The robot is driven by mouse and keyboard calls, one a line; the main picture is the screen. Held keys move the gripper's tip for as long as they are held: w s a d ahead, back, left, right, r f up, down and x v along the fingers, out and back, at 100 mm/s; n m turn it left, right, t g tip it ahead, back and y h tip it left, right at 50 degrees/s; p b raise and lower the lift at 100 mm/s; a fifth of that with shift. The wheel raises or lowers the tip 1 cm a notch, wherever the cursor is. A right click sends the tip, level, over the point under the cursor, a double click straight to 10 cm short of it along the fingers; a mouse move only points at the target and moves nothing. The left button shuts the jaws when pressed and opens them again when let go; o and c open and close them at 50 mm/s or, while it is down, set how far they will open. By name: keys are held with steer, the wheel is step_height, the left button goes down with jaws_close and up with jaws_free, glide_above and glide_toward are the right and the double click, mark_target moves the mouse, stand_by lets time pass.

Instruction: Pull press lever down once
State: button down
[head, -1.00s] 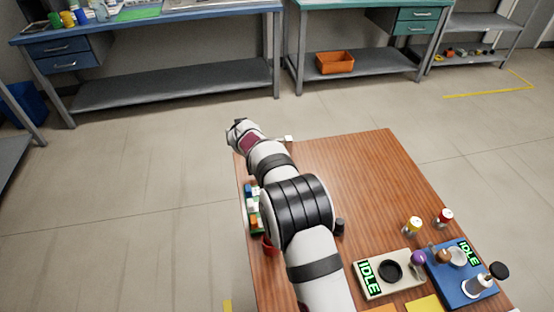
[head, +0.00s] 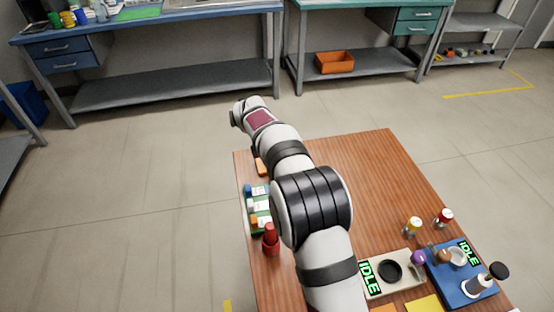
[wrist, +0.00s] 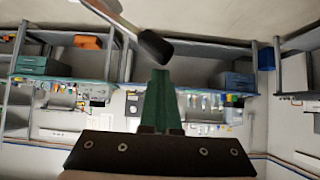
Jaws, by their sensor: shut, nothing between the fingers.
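In the wrist view a metal rod with a black grip (wrist: 156,46), which looks like the press lever, reaches in from the top. My gripper (wrist: 160,73) shows there as green fingers, shut with nothing between them. The black grip is just beyond and slightly above the fingertips in the picture. I cannot tell whether they touch. In the head view my arm stretches over the left part of the table, and its end hides the gripper. The press and its lever cannot be made out there.
The wooden table (head: 350,170) has clear room in its middle. A beige device (head: 405,285) and a blue device (head: 455,290), both marked IDLE, stand at the front right. A green rack (head: 262,226) and a red object (head: 271,240) are at the left edge.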

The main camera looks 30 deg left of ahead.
steer(key=shift+w+d+r, duration=0.3)
steer(key=shift+r, duration=0.35)
steer(key=shift+w+d+r, duration=0.35)
steer(key=shift+r, duration=0.3)
steer(key=shift+w+d+r, duration=0.3)
steer(key=shift+r, duration=0.35)
steer(key=w+d+r, duration=0.4)
steer(key=r, duration=0.4)
steer(key=shift+r, duration=0.4)
steer(key=s+d+r+m+g+h, duration=0.1)
steer(key=s+d+m+h, duration=0.1)
steer(key=d, duration=0.7)
steer(key=s+d+m+h, duration=0.1)
steer(key=d+m, duration=0.1)
steer(key=d, duration=0.7)
steer(key=s+d+f+m+g+h, duration=0.1)
steer(key=s+d+m+g+h, duration=0.2)
steer(key=s+d, duration=0.95)
steer(key=s+d+f+m+g, duration=0.1)
steer(key=s+d+f+m, duration=0.1)
steer(key=s, duration=0.6)
steer(key=s+d+f+m+g, duration=0.1)
steer(key=s+d+f+m, duration=0.2)
steer(key=s+d, duration=0.3)
steer(key=s+d+f+m+g, duration=0.1)
steer(key=s+d+f, duration=0.3)
steer(key=s, duration=0.6)
steer(key=shift+s+d+f+m+g, duration=0.15)
steer(key=shift+d+f+m+g, duration=0.2)
steer(key=shift+m, duration=0.45)
